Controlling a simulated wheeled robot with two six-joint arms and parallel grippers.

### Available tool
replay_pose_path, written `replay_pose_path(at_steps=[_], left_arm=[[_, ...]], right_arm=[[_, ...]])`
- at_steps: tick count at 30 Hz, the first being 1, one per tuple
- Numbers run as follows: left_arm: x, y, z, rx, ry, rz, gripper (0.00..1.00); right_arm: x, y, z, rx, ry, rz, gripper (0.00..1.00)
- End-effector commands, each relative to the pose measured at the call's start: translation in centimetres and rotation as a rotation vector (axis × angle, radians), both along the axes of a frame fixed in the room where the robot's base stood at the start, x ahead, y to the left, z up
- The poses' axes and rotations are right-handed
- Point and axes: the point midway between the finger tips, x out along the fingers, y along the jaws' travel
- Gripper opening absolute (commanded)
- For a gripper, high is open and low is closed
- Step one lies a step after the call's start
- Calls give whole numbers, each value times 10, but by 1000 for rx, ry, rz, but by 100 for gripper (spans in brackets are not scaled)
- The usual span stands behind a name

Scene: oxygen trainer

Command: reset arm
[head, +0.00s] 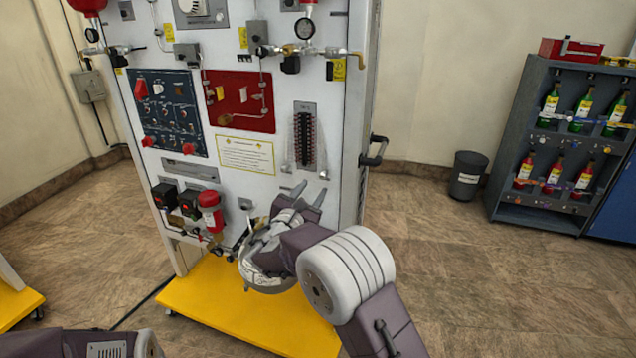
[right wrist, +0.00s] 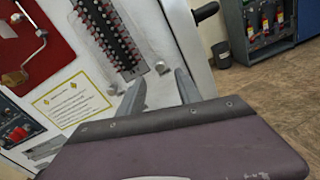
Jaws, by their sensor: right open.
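My right gripper (head: 309,195) is open and empty in front of the lower right part of the white trainer panel (head: 285,162). Its two fingers also show in the right wrist view (right wrist: 160,92), spread apart with nothing between them. Behind them is the bare panel face, below the black terminal strip (head: 305,138). I cannot tell whether the fingertips touch the panel. My right arm reaches in from the bottom right. Only a part of my left arm shows at the bottom left edge, and its gripper is out of view.
The panel stands on a yellow base (head: 230,305) and has a black side handle (head: 374,150). Red and black regulators (head: 210,212) stick out at its lower left. A dark bin (head: 467,176) and a bottle rack (head: 560,140) stand at the right. The floor between is clear.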

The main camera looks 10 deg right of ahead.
Motion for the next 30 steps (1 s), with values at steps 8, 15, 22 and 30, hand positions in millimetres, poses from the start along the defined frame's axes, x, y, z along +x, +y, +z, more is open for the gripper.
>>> replay_pose_path(at_steps=[8,15,22,30], left_arm=[[0,0,3,0,0,0,36],[0,0,2,0,0,0,36],[0,0,2,0,0,0,36],[0,0,2,0,0,0,36]], right_arm=[[-23,15,0,0,0,0,41],[-23,13,0,0,0,-5,41],[-65,-106,30,113,-26,-254,41],[-248,-172,-115,873,125,-829,41]])
